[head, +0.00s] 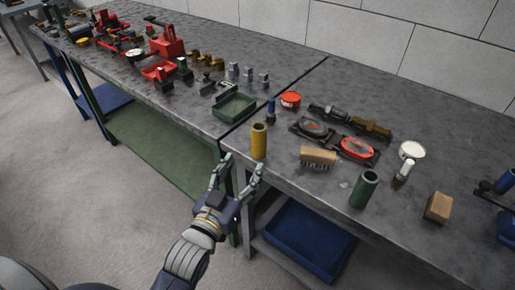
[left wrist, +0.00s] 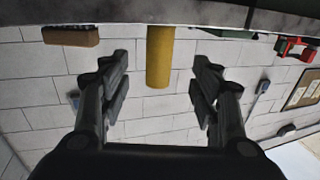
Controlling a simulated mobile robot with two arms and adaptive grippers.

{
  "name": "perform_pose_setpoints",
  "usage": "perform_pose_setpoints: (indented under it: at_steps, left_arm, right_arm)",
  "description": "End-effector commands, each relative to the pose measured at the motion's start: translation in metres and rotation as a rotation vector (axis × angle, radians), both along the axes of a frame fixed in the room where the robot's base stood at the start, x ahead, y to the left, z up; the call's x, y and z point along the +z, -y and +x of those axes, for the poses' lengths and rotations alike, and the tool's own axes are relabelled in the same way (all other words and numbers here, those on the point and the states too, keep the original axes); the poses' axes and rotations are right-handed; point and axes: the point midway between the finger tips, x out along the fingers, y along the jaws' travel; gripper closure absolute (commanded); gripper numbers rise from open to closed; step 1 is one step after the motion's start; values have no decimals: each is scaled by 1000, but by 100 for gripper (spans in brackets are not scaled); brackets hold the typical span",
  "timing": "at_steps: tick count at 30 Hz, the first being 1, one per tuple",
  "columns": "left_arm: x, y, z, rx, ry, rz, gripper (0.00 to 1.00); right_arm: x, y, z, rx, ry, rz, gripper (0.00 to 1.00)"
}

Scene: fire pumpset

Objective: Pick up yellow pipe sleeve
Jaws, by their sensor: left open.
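The yellow pipe sleeve (head: 259,141) stands upright near the front edge of the grey table, just right of the seam between two tabletops. My left gripper (head: 239,172) is open and empty, in front of the table edge and below and left of the sleeve in the head view. In the left wrist view the yellow pipe sleeve (left wrist: 160,56) shows upside down, beyond and between the two open fingers (left wrist: 160,88), and nothing touches it. My right gripper is not in view.
A wooden brush (head: 318,156) and a green sleeve (head: 364,189) stand to the right on the table (head: 420,225). A green tray (head: 234,106) lies to the left. A blue bin (head: 305,240) sits below. The floor before the table is clear.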

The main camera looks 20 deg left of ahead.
Motion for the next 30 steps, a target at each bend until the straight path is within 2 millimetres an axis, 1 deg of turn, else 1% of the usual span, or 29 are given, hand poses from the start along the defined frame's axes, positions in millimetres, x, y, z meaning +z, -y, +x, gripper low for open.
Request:
perform_pose_setpoints:
  at_steps: [3, 9, 17, 22, 24, 27, 30]
  left_arm:
    - [3, 1, 15, 0, 4, 0, 43]
    - [2, 4, 42, 0, 3, 1, 43]
    - [3, 6, 59, 0, 1, 1, 43]
    - [7, 9, 82, 0, 3, 1, 43]
    - [6, 10, 91, 0, 2, 1, 43]
    - [6, 10, 100, 0, 1, 0, 43]
    - [5, 11, 104, 0, 0, 0, 43]
  right_arm:
    - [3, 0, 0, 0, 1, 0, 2]
    - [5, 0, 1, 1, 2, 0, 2]
    - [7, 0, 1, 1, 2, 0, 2]
    - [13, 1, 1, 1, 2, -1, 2]
    - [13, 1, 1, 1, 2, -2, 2]
    - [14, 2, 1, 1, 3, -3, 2]
    - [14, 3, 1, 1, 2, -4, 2]
